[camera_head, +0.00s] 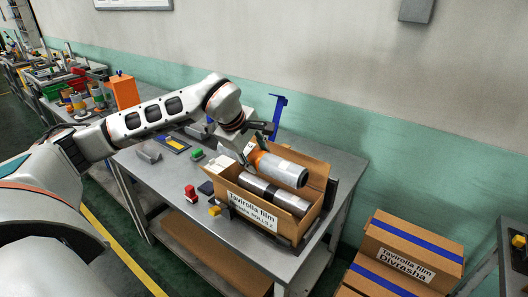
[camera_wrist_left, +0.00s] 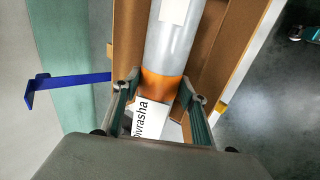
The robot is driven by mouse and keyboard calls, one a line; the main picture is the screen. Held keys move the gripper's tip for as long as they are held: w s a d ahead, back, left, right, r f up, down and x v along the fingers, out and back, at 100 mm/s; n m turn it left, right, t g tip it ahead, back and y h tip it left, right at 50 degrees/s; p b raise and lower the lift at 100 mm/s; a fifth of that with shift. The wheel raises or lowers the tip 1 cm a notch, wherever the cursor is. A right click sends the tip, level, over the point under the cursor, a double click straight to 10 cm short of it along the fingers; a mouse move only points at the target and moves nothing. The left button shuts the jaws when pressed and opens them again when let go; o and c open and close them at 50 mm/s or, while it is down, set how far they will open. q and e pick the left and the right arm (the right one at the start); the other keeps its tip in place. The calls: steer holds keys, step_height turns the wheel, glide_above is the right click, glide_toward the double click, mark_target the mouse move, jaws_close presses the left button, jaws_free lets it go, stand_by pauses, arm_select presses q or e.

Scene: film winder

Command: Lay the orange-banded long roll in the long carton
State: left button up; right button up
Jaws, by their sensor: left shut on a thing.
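The orange-banded long roll is silver-grey (camera_head: 287,172) with an orange band near its left end. My left gripper (camera_head: 254,157) is shut on it at the band. In the left wrist view the roll (camera_wrist_left: 173,45) runs away between the two fingers (camera_wrist_left: 160,100), with a white "Divrasha" label at the near end. The long carton (camera_head: 247,206) is open on the table, labelled "Tavirolla film". Another silver roll with a dark band (camera_head: 275,194) lies in it along the front. The held roll is over the carton's rear side; whether it touches the bottom is hidden. My right gripper is not in view.
The grey table (camera_head: 160,172) carries a red stamp-like item (camera_head: 191,194), a green block (camera_head: 197,155) and a yellow item (camera_head: 214,210). A blue bracket (camera_head: 278,112) stands behind the carton. Closed cartons (camera_head: 412,250) are stacked at the lower right.

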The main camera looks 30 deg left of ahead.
mark_target(257, 167)
arm_select(q)
steer(key=shift+w, duration=0.15)
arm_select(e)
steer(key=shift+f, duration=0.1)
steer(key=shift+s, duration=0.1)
arm_select(q)
steer(key=shift+f, duration=0.25)
steer(key=shift+f+b, duration=0.65)
steer(key=shift+f, duration=0.45)
steer(key=shift+f+b, duration=0.35)
steer(key=shift+b, duration=0.1)
steer(key=shift+f, duration=0.3)
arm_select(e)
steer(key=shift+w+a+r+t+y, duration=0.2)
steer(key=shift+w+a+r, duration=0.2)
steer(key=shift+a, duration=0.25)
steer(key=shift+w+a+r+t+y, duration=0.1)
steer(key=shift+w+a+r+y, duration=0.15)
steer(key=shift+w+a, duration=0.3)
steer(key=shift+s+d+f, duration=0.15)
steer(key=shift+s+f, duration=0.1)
